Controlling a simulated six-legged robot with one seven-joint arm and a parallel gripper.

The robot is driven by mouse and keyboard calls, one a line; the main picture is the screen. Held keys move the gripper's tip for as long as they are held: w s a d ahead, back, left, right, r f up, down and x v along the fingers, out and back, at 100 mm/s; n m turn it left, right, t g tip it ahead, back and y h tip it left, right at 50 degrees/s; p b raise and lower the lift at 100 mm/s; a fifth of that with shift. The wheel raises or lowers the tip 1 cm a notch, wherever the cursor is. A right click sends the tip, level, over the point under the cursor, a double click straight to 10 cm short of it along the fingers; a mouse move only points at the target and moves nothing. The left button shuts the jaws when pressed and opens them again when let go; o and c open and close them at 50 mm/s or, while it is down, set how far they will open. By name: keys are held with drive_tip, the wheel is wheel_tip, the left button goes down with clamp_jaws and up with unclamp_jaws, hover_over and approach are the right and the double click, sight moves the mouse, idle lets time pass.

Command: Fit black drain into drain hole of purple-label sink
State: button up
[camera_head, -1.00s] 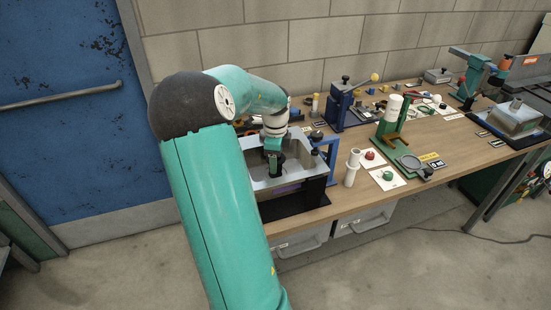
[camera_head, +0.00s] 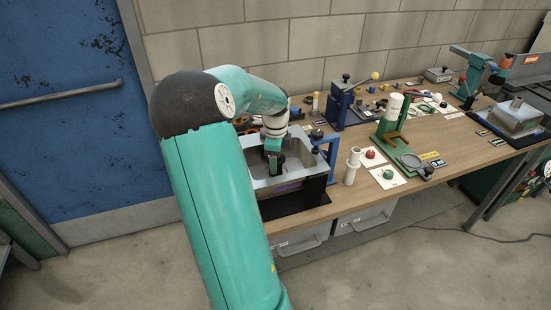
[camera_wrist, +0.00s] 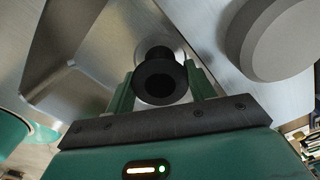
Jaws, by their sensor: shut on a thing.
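My gripper (camera_wrist: 161,82) is shut on the black drain (camera_wrist: 158,66), a dark flanged tube between its two green fingers in the wrist view. The drain's far end overlaps a pale round rim (camera_wrist: 178,50) in the sink floor, which looks like the drain hole. The drain hides most of that hole, so I cannot tell whether it is inserted. In the head view my gripper (camera_head: 274,158) points down inside the grey metal sink (camera_head: 259,181). A faint purple patch (camera_head: 290,187) shows at the sink's front.
A blue frame (camera_head: 332,160) stands at the sink's right. White cylinders (camera_head: 351,168) and cards with red and green parts (camera_head: 388,176) lie farther right. A second sink (camera_head: 514,119) is at the far right. The sink walls (camera_wrist: 60,60) closely surround my gripper.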

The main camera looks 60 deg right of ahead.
drive_tip(key=shift+f, duration=1.3)
drive_tip(key=o, duration=1.1)
wheel_tip(320, 180, up, 14)
drive_tip(key=shift+f, duration=0.1)
idle(0.6)
